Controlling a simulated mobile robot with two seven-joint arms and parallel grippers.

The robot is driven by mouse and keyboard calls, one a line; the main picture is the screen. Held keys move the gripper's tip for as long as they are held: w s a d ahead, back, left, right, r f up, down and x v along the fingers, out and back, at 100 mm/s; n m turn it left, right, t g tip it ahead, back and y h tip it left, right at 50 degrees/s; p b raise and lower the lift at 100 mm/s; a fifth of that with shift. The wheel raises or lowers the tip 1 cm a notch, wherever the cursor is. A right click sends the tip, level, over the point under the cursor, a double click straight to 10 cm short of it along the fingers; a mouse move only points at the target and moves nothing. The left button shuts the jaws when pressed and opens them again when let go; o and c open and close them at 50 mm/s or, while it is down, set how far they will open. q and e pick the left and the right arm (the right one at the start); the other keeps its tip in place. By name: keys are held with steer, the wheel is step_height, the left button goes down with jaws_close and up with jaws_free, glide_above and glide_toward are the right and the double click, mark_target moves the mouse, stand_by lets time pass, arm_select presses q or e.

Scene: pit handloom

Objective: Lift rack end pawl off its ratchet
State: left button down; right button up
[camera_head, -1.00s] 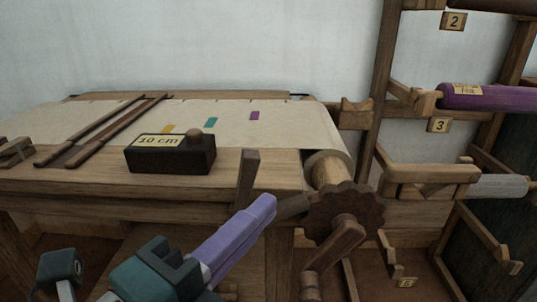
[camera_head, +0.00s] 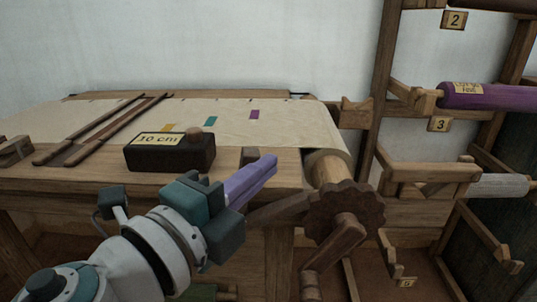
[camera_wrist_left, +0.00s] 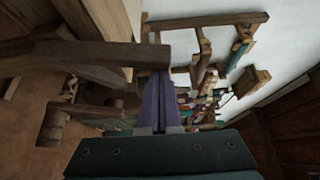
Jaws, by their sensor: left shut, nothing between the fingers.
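The pawl (camera_head: 280,210) is a dark wooden lever at the right end of the loom's front beam. Its arm reaches right to the rim of the ratchet (camera_head: 370,205), a brown toothed wheel, and appears to rest there. The top of its upright handle shows just behind my left gripper (camera_head: 270,162). The left gripper's purple fingers are shut and empty, crossing in front of that handle. In the left wrist view a dark wooden bar (camera_wrist_left: 90,55), seemingly part of the pawl, lies across the fingertips (camera_wrist_left: 158,80); I cannot tell whether they touch. My right gripper is not in view.
A wooden crank (camera_head: 337,240) hangs in front of the ratchet, beside the cloth roll (camera_head: 328,170). A dark block marked 10 cm (camera_head: 180,157) sits on the loom left of the gripper. A rack with a purple roll (camera_head: 490,97) stands at right.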

arm_select(q)
steer(key=shift+a+n+h+b, duration=0.3)
steer(key=shift+a+b, duration=0.1)
steer(key=shift+b, duration=0.1)
steer(key=shift+a+t, duration=0.15)
steer(key=shift+t, duration=0.15)
steer(key=a+f+n+t+y+b, duration=0.1)
steer(key=a+n+t+b, duration=0.4)
steer(key=a+n+b, duration=0.5)
steer(key=shift+f+n+t+y+b, duration=0.35)
steer(key=shift+n+y+b, duration=0.15)
steer(key=shift+n, duration=0.3)
